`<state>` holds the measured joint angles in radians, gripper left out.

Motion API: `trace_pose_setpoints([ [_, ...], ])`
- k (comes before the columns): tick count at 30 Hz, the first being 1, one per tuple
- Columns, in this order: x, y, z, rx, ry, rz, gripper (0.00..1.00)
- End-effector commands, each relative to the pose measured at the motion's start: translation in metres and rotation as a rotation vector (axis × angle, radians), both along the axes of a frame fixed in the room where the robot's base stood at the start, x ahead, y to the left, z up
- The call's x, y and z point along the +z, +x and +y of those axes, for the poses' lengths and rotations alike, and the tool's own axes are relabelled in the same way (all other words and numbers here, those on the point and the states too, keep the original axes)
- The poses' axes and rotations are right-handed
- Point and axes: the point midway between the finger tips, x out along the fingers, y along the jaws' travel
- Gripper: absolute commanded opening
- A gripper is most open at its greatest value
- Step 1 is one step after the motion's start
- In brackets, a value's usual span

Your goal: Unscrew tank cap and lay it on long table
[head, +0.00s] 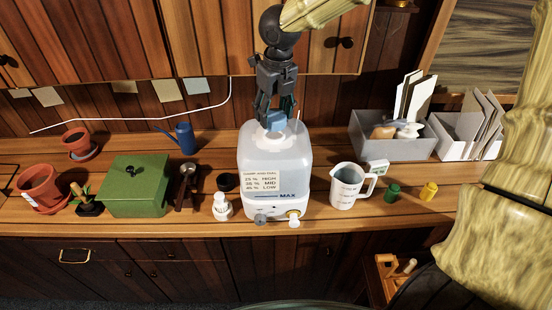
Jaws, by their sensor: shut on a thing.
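The tank (274,165) is a translucent white humidifier-like container with a label on its front, standing upright at the middle of the long table (330,217). A blue cap (274,121) is at the top of the tank. My gripper (274,112) points down from above, with its dark fingers shut on the blue cap. I cannot tell whether the cap still touches the tank's neck, as the fingers partly cover it.
Left of the tank stand a green box (138,186), terracotta pots (42,186) and a blue watering can (182,137). Overhead cupboards hang behind.

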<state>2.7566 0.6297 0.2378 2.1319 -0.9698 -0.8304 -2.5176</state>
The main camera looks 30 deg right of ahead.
Motion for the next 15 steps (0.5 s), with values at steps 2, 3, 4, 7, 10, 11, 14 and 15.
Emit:
trace_pose_setpoints([
  [2,0.004,0.000,0.000,0.000,0.000,-0.002,0.23],
  [3,0.006,0.000,0.000,0.000,0.001,-0.002,0.23],
  [4,0.008,0.000,0.000,0.000,0.001,-0.002,0.23],
  [7,0.014,0.000,0.000,-0.001,0.000,-0.001,0.23],
  [10,0.020,0.000,0.000,-0.001,0.000,-0.002,0.23],
  [11,0.021,0.000,0.000,-0.001,0.000,-0.002,0.23],
  [14,0.028,0.001,0.000,-0.001,0.000,-0.002,0.23],
  [15,0.030,0.001,0.000,-0.001,0.000,-0.002,0.23],
])
